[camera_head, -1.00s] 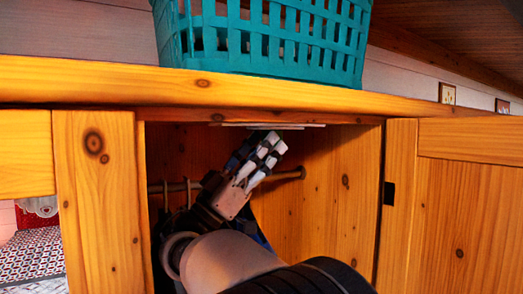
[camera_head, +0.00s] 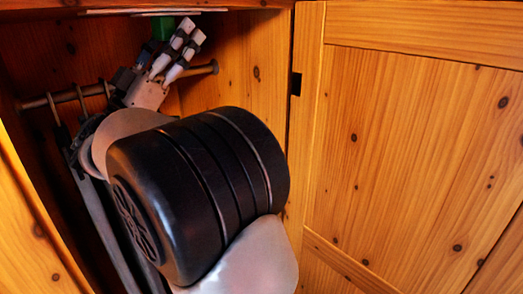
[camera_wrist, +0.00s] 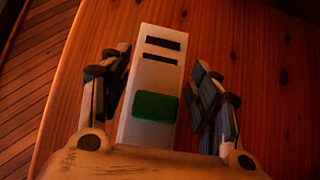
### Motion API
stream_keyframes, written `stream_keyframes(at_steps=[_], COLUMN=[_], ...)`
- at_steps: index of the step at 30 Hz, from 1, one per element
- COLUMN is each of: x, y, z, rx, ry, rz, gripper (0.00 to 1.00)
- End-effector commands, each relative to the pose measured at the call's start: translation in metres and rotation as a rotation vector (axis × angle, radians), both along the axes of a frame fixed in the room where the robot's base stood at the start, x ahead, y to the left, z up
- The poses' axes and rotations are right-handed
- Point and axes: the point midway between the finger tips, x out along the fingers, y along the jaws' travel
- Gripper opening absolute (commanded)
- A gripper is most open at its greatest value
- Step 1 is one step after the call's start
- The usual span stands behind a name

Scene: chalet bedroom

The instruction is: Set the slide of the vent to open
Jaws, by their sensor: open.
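The vent (camera_wrist: 152,75) is a pale flat plate in the wrist view, with dark slots showing towards its far end. Its slide is a green block (camera_wrist: 155,107) on the near part of the plate. My gripper (camera_wrist: 159,60) is open, with one finger on each side of the plate, and the green slide lies between them, apart from both. In the head view the vent (camera_head: 150,11) is seen edge-on under the cupboard top, with the green slide (camera_head: 163,28) hanging below it. My gripper (camera_head: 194,31) points upward beside the slide there.
I reach inside a wooden cupboard. A rail (camera_head: 205,70) with several hangers (camera_head: 82,100) runs below the vent, close to my wrist. A panelled wooden door (camera_head: 410,150) stands on the right. My arm hides much of the inside.

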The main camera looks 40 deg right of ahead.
Motion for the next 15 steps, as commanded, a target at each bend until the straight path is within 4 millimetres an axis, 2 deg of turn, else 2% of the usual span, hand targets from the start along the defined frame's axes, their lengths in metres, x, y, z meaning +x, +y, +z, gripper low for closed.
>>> stream_keyframes(at_steps=[11,15], x=[-0.001,-0.013], y=[0.054,0.032], z=[-0.059,-0.069], rx=[-0.001,0.087], ry=[0.0,0.081], rz=[0.004,-0.065], gripper=[0.57,0.57])
